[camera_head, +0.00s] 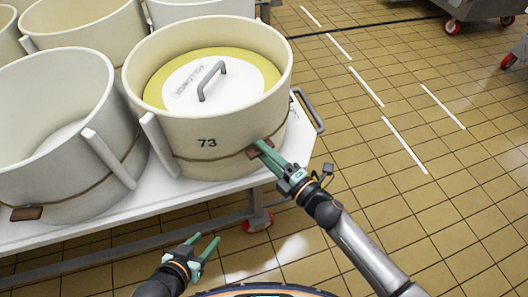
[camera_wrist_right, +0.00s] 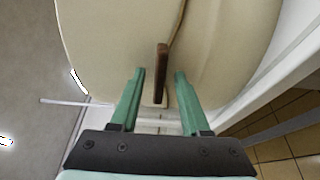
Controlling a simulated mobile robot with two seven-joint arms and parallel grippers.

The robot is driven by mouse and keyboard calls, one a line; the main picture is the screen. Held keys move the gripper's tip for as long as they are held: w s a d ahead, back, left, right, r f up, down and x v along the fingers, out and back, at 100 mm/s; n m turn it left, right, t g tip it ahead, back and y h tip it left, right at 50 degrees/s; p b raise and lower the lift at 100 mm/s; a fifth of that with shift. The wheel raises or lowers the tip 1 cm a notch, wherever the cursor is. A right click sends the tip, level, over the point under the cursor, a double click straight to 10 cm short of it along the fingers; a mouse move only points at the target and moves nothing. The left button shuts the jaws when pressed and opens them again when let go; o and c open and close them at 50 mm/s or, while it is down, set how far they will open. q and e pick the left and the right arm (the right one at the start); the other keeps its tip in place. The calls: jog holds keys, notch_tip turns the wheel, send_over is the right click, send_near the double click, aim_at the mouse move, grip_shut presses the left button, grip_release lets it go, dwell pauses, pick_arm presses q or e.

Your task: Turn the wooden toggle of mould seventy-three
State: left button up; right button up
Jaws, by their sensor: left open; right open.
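Mould seventy-three (camera_head: 206,162) is a cream tub marked 73, with a cord round its lower wall. A yellow cheese with a white lid and grey handle (camera_head: 212,80) sits inside it. Its brown wooden toggle (camera_head: 254,151) is on the cord at the front right. In the right wrist view the toggle (camera_wrist_right: 161,72) stands lengthwise between the fingers, with a gap on each side. My right gripper (camera_head: 262,152) is open at the toggle; its fingers (camera_wrist_right: 160,75) reach close to the mould wall (camera_wrist_right: 105,35). My left gripper (camera_head: 206,243) is open and empty, low in front of the table.
A second tub (camera_head: 60,120) with its own toggle (camera_head: 27,213) stands to the left, and more tubs stand behind. The white wheeled table (camera_head: 115,210) has a grey handle (camera_head: 308,110) at its right end. Tiled floor (camera_head: 450,190) is clear to the right.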

jog(key=shift+w+a, duration=0.25)
jog(key=shift+c, duration=0.3)
grip_shut()
